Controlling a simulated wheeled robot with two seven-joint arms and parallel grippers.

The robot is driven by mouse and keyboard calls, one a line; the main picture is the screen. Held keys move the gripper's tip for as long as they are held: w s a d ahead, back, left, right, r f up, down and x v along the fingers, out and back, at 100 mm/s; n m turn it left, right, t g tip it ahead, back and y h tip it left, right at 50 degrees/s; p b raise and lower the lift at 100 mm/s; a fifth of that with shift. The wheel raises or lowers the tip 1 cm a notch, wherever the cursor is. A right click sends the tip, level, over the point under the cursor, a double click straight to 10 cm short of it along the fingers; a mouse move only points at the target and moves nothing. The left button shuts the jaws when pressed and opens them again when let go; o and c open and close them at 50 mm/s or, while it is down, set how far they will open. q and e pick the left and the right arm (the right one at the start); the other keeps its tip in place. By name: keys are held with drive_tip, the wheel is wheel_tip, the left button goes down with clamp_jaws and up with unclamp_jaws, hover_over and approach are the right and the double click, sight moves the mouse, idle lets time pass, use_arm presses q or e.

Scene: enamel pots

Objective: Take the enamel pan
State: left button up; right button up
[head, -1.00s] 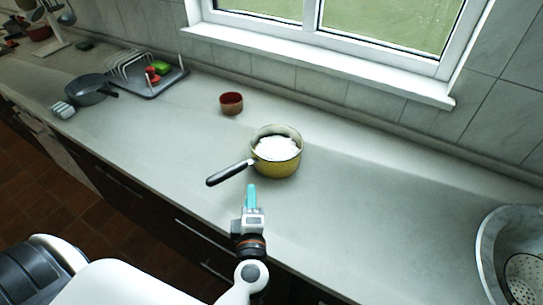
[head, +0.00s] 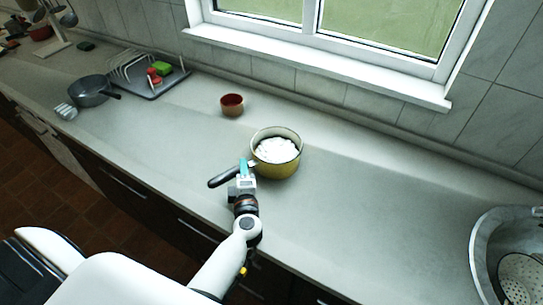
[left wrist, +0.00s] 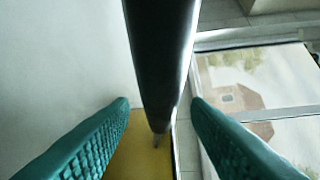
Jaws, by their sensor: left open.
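The enamel pan (head: 277,166) is yellow outside, holds something white, and stands upright on the counter. Its dark handle (head: 222,178) points left and toward the front edge. My left gripper (head: 244,166) is at the handle, close to the pan's wall. In the left wrist view the dark handle (left wrist: 162,60) runs between the two open teal fingers (left wrist: 160,112), with a gap on each side. A strip of the yellow pan wall (left wrist: 140,150) shows beyond the fingertips. My right gripper is not in view.
A small red-brown bowl (head: 232,105) stands behind the pan. A dish rack (head: 150,78) and a grey pan (head: 89,90) are at the left. A metal basin with a colander (head: 490,262) is at the right. The counter right of the pan is clear.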

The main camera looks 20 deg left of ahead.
use_arm(q)
drive_tip(key=shift+w+a, duration=0.15)
drive_tip(key=shift+w, duration=0.15)
drive_tip(key=shift+s, duration=0.1)
drive_tip(key=shift+c, duration=0.6)
clamp_jaws()
idle(0.4)
drive_tip(key=shift+r, duration=0.25)
drive_tip(key=shift+w, duration=0.2)
